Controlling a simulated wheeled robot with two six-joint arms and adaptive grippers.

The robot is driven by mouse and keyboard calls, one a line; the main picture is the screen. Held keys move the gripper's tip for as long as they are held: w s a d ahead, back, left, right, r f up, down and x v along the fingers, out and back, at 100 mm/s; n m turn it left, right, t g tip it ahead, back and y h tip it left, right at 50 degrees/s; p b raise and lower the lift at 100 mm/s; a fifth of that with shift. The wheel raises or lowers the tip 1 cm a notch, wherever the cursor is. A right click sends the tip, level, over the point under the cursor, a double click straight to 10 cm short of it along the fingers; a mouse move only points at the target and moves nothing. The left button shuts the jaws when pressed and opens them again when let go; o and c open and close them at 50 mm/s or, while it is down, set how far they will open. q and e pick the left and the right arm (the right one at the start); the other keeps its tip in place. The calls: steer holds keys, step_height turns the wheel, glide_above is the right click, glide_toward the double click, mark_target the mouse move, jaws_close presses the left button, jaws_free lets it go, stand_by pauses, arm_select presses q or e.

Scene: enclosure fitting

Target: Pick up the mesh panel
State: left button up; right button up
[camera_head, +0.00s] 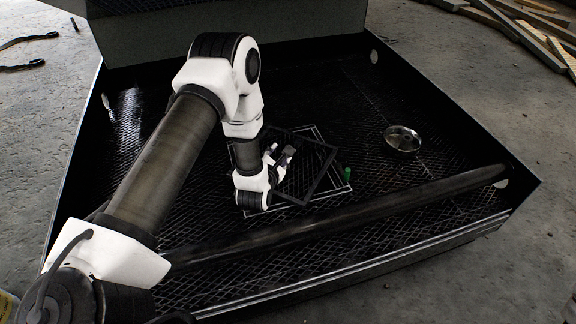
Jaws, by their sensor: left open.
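The mesh panel (316,176) is a dark square frame with a see-through mesh. It lies tilted inside a black open enclosure, over a light outlined square on the enclosure's mesh floor. My left gripper (286,156) is at the panel's left side, its fingers apart. I cannot tell whether the fingers touch the panel. My left wrist and forearm hide part of the panel's left edge. My right gripper is not in view.
The black enclosure (445,112) has raised walls. A dark bar (400,198) crosses its front. A round metal dish (402,140) lies to the right, and a small green object (346,174) sits beside the panel. Wooden planks (520,28) lie on the concrete at the upper right.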

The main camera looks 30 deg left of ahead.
arm_select(q)
steer(key=b+x, duration=0.2)
steer(key=x, duration=0.1)
steer(key=b+x, duration=0.1)
steer(key=x, duration=0.1)
steer(key=shift+w+d+f, duration=0.2)
steer(key=shift+d+f, duration=0.1)
steer(key=shift+f, duration=0.1)
steer(key=shift+r, duration=0.15)
jaws_close()
